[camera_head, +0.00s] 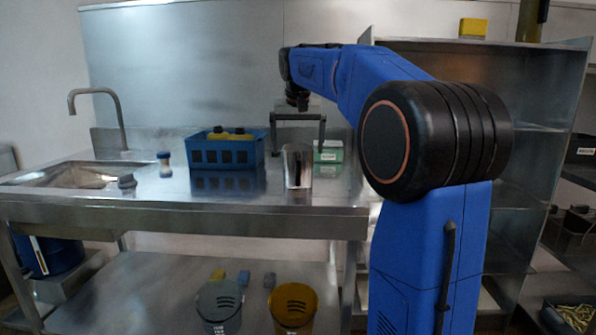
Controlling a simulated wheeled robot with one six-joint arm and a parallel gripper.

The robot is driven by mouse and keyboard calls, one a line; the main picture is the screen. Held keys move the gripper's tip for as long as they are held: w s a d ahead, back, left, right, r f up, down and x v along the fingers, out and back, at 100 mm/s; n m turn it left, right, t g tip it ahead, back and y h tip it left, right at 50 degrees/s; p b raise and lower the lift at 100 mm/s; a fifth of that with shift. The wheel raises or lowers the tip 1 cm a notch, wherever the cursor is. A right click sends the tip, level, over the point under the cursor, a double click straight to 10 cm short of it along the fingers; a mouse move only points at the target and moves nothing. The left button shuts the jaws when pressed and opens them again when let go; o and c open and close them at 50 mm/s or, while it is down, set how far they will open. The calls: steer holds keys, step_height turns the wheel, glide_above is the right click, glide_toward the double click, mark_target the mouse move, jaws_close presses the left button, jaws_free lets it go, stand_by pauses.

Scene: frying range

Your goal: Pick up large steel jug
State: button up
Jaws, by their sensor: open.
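A shiny steel jug (297,167) stands upright on the steel counter (120,195), near its front edge and right of the middle. No handle is clear on it from here. My gripper (298,146) is above and around the jug's top in the picture, with its two dark fingers pointing down and spread apart. The left finger appears left of the jug and the right finger appears to its right. The gripper is open. I cannot tell from this one view whether the fingers are level with the jug or behind it.
A blue crate (205,155) with yellow and dark items stands left of the jug. A green-and-white box (328,152) is close behind it on the right. A small blue-capped shaker (164,165), a sink (70,177) and a tap (98,92) are further left. Buckets stand on the lower shelf.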

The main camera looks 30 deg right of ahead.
steer(key=x, duration=0.2)
steer(key=shift+w+d+f, duration=0.1)
steer(key=shift+w+f, duration=0.05)
steer(key=shift+f, duration=0.2)
steer(key=shift+r, duration=0.1)
steer(key=c, duration=2.2)
